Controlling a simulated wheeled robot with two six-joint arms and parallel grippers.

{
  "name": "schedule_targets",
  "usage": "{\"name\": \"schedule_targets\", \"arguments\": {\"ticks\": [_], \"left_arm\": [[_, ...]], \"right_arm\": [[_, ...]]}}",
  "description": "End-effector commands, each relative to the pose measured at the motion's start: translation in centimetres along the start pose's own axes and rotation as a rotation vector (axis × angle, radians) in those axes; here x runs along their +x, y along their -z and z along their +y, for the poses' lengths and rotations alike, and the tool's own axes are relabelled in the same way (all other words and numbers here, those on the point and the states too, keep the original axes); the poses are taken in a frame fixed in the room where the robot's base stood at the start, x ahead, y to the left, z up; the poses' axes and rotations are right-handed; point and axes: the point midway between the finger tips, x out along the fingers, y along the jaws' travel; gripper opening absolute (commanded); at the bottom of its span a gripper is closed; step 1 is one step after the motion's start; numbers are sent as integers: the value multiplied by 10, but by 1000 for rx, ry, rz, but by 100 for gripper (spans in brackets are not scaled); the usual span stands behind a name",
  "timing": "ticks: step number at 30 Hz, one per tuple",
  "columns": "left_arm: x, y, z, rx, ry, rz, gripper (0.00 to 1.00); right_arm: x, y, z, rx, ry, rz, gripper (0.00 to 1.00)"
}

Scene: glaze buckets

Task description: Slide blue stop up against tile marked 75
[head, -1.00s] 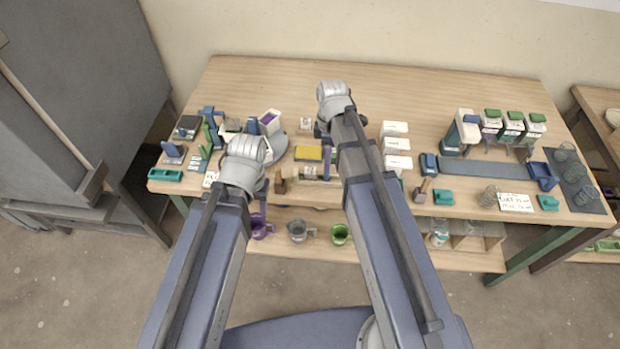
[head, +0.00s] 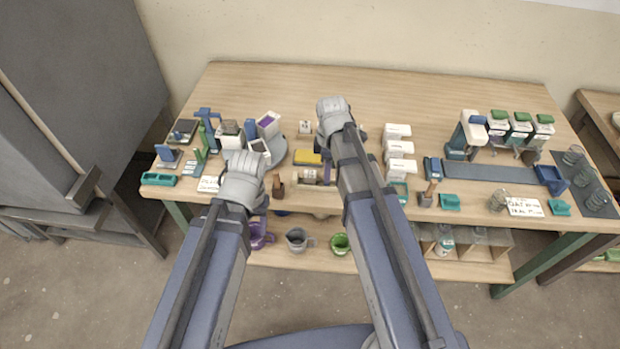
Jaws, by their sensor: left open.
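A small blue upright piece on a grey base (head: 165,153), which looks like the blue stop, stands at the left end of the table. Small pale tiles (head: 190,168) lie just right of it; their marks are too small to read, so I cannot tell which is 75. A gap shows between the blue piece and these tiles. My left gripper (head: 243,180) is right of them, over the table's front edge; it is open, its fingertips mostly hidden behind the wrist. My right gripper (head: 335,115) is over the middle of the table, its fingers hidden by my arm.
A green post (head: 201,145) and blue stand (head: 209,120) rise behind the tiles. A teal tray (head: 158,180) lies at the front left edge. A grey disc (head: 277,150) and yellow block (head: 307,157) are right of my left gripper. The back of the table is clear.

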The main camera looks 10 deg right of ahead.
Motion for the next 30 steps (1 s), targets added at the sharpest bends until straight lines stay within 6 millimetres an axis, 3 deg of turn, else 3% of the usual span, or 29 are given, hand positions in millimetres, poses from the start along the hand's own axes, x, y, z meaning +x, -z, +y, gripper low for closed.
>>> {"name": "schedule_targets", "arguments": {"ticks": [6,17,30], "left_arm": [[0,0,0,0,0,0,54],[0,0,0,0,0,0,54],[0,0,0,0,0,0,54]], "right_arm": [[0,0,0,0,0,0,0],[0,2,0,-1,0,0,0],[0,29,1,-2,0,0,0]]}}
